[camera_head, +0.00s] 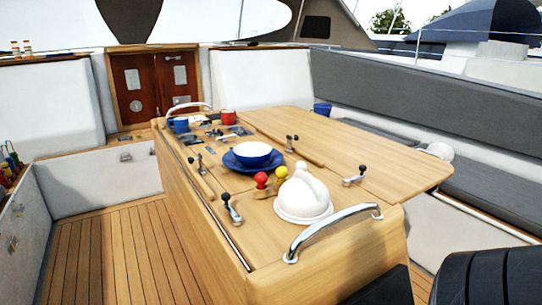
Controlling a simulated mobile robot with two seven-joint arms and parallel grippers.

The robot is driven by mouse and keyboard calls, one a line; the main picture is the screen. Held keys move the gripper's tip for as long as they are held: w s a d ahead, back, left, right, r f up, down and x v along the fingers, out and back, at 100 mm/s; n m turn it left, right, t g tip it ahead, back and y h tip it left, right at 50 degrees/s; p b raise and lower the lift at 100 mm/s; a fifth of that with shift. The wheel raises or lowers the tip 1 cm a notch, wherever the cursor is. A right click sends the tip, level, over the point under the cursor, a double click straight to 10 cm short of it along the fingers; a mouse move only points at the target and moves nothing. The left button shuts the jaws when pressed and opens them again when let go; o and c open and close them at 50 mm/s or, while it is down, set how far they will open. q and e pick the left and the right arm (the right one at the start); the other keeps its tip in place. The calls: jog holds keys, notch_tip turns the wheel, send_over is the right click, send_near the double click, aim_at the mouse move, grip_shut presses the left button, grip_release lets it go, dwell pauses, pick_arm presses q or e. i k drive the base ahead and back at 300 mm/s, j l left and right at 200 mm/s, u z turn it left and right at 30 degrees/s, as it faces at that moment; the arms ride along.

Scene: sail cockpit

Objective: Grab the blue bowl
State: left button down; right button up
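Neither of my grippers shows in the head view. A dark ribbed shape at the lower right edge hides a little of the floor and bench there.
A white domed cover (303,196) stands in front of the bowl, with red (261,179) and yellow (282,171) knobs between them. Metal handles (332,228) and latches (231,207) stick up. Floor at left is clear.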

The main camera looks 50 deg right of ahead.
aim_at(252, 155)
jog(key=i+j+z, duration=0.25)
jog(key=z, duration=0.15)
jog(key=i+j+z, duration=0.5)
jog(key=j+z, duration=0.3)
jog(key=i+j+z, duration=0.15)
jog(key=j+z, duration=0.25)
jog(key=l, duration=0.1)
